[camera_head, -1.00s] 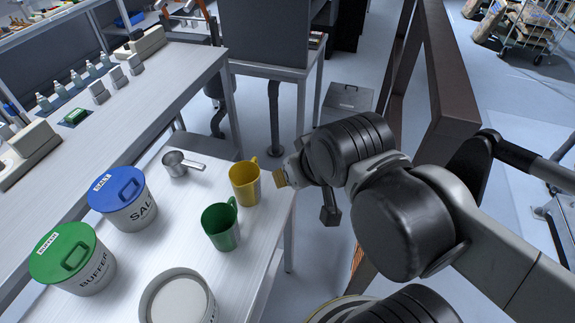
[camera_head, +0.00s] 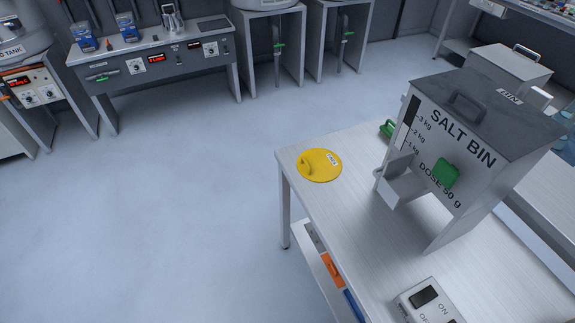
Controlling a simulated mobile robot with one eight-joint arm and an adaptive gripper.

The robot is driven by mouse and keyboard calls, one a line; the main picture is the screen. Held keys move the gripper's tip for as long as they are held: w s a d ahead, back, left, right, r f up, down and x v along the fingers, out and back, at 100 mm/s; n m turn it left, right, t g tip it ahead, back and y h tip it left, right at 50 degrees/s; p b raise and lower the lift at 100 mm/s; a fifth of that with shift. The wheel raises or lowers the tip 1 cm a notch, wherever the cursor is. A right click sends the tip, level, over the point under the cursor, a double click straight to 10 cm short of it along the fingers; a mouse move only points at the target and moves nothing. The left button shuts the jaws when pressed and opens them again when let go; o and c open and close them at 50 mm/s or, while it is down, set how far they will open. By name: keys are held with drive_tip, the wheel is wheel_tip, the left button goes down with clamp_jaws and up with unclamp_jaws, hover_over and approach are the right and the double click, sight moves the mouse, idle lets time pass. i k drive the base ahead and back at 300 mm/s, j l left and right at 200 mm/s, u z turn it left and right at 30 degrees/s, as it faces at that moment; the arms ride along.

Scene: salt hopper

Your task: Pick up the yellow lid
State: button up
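The yellow lid (camera_head: 321,166) lies flat on the far left corner of a light table (camera_head: 330,217). It is a round disc with a small yellow handle at its left and a white label at its right. Nothing touches it from above. My gripper is outside the current view, so its state does not show.
A grey salt bin (camera_head: 465,135) with a spout and green knob stands right of the lid. A green object (camera_head: 387,129) sits behind its left side. A switch box (camera_head: 430,303) is at the table's front. Open floor (camera_head: 170,210) lies to the left.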

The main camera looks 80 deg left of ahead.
sight(318, 165)
drive_tip(key=u, duration=2.45)
